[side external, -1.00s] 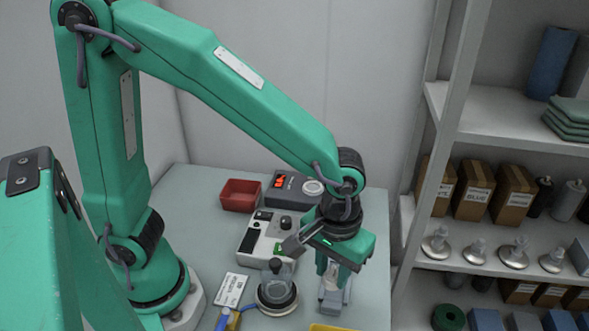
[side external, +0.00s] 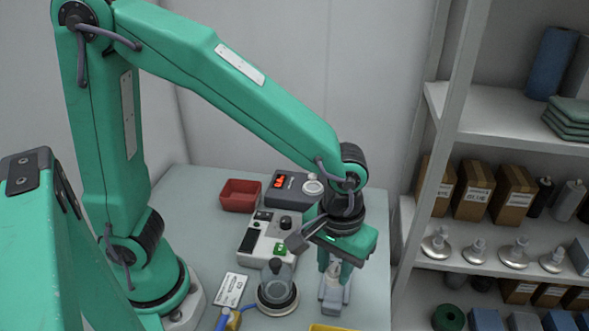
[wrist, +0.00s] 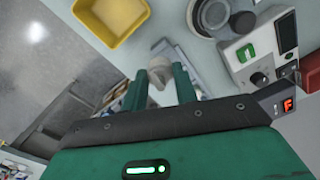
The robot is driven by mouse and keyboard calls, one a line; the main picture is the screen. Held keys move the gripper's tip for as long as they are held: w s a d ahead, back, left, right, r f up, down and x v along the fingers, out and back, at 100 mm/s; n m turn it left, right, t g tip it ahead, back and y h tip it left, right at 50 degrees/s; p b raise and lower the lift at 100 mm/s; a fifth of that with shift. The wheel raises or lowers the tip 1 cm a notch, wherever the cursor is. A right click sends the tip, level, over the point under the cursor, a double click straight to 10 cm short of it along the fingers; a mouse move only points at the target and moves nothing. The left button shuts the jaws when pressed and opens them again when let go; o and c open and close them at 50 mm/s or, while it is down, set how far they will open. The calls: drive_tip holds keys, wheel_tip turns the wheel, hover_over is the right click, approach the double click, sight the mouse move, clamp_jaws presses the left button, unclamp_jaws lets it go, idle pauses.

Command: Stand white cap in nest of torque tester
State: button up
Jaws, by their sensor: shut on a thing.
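In the wrist view, my gripper (wrist: 160,84) is shut on a small whitish piece, which I take to be the white cap (wrist: 158,70). The fingers hide part of it. In the side view, my gripper (side external: 333,265) points down near the right edge of the bench, above a pale grey object (side external: 333,297). I cannot tell whether the held piece touches that object. A dark box with a red display and round pale top (side external: 292,188) stands at the back. I cannot tell for sure which device is the torque tester or see its nest clearly.
A clear dome on a round dark base (side external: 277,302) stands just left of my gripper. Behind it is a beige control box (side external: 264,238) with a green button. A red bin (side external: 240,195) is further back. A yellow bin (wrist: 112,18) lies near the front; shelving stands right.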

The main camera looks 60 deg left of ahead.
drive_tip(key=w+a+n, duration=0.2)
drive_tip(key=w+a, duration=0.4)
drive_tip(key=a, duration=0.4)
drive_tip(key=w+a+n, duration=0.3)
drive_tip(key=w+a, duration=0.3)
drive_tip(key=a, duration=0.4)
drive_tip(key=w+a+r+n, duration=0.1)
drive_tip(key=w+a, duration=0.4)
drive_tip(key=a, duration=0.5)
drive_tip(key=shift+w+a+n, duration=0.25)
drive_tip(key=shift+w+n, duration=0.15)
drive_tip(key=shift+n, duration=0.4)
drive_tip(key=shift+f, duration=3.25)
drive_tip(key=shift+f, duration=0.7)
drive_tip(key=o, duration=0.7)
drive_tip(key=shift+o, duration=0.2)
drive_tip(key=shift+r, duration=0.1)
